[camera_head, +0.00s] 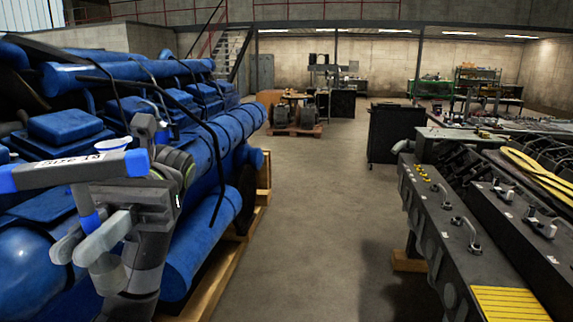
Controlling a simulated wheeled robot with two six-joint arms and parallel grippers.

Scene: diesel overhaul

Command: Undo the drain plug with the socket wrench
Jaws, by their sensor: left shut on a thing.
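My left gripper (86,243) is at the lower left in the head view. It is shut on the socket wrench (82,170), a dark grey T-shaped tool with blue ends and size lettering on its bar. The bar lies nearly level above the fingers, and a blue part of the shaft runs down between them. The wrench is in front of the big blue engine (205,135); I cannot tell whether it touches it. The drain plug cannot be made out. My right gripper is out of view.
The blue engine stands on a wooden pallet (226,268) at the left. A dark engine block (450,235) with a yellow step stands at the right. A black cabinet (394,132) is farther back. The concrete floor (312,215) between is clear.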

